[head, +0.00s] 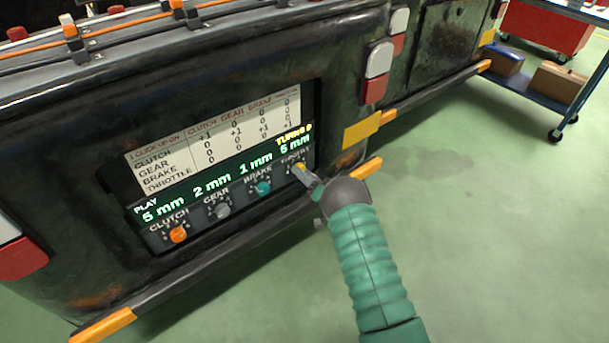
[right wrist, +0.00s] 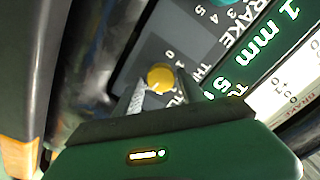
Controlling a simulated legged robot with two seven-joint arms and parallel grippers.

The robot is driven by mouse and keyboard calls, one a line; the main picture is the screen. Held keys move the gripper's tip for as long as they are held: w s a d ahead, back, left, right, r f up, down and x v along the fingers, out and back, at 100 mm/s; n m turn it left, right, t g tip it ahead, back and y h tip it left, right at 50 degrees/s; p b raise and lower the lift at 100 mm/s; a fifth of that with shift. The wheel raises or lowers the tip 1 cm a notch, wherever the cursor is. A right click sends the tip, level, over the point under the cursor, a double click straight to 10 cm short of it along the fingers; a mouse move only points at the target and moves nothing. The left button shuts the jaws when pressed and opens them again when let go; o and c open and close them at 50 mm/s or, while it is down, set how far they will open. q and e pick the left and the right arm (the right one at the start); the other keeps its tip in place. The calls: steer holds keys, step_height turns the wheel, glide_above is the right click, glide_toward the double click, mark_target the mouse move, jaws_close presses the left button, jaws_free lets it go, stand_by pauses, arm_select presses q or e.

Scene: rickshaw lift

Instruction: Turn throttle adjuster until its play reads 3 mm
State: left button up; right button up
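The throttle adjuster is a small yellow knob (right wrist: 160,78), at the right end of the row on the panel (head: 125,186). My right gripper (head: 299,172) is at this knob. In the right wrist view, its two fingertips stand on either side of the knob, with what looks like a narrow gap; contact is not clear. In the head view the gripper partly covers the knob and its label. The throttle play readout (head: 294,146) shows 5 mm, under small yellow text that looks like "TURNS 0". My left gripper is not in view.
An orange clutch knob (head: 178,235) reads 5 mm, a grey gear knob (head: 222,211) 2 mm, a teal brake knob (head: 263,188) 1 mm. A table of numbers (head: 215,140) is above. A yellow-orange bumper bar (head: 359,177) is close to my right wrist.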

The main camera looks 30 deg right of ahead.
jaws_close()
steer(key=shift+s+f+n+p, duration=0.1)
steer(key=shift+n+p, duration=0.75)
steer(key=shift+n, duration=3.05)
steer(key=shift+s+f+n+p, duration=0.1)
steer(key=shift+n+p, duration=0.7)
steer(key=shift+n, duration=3.1)
